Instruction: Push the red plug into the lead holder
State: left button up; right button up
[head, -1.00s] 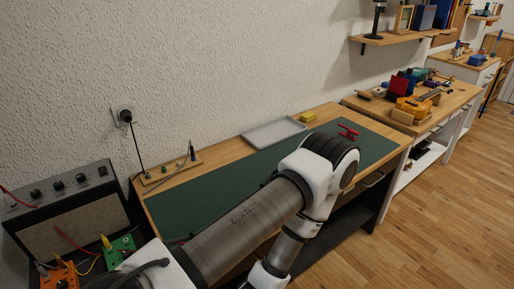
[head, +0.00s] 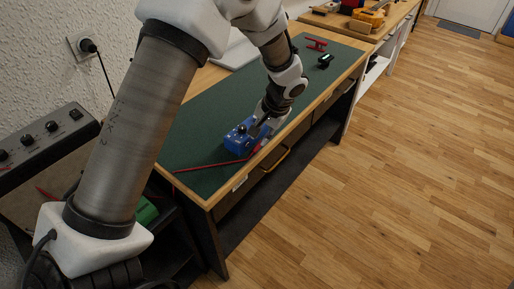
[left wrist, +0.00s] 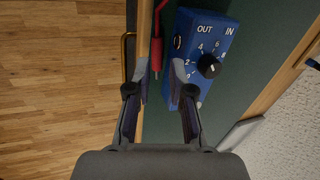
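The red plug (left wrist: 156,62) hangs on a red lead and shows between the fingertips of my left gripper (left wrist: 160,76) in the left wrist view. The fingers are apart, with a gap on both sides of the plug. A blue box (left wrist: 212,42) with a black knob, marked OUT and IN, is close beside the right finger. In the head view my left gripper (head: 262,132) is low at the desk's front edge, next to the blue box (head: 239,141). The red lead (head: 208,166) runs left over the green mat. I cannot make out the lead holder. My right gripper is out of view.
The green mat (head: 205,122) covers most of the desk. A red object (head: 316,44) and a small black object (head: 325,60) lie at its far end. A dark panel with knobs (head: 45,140) stands at the left. A plug sits in the wall socket (head: 87,45).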

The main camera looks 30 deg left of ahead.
aim_at(257, 148)
pick_arm(q)
jog(key=x, duration=0.4)
jog(key=shift+f, duration=0.35)
grip_shut()
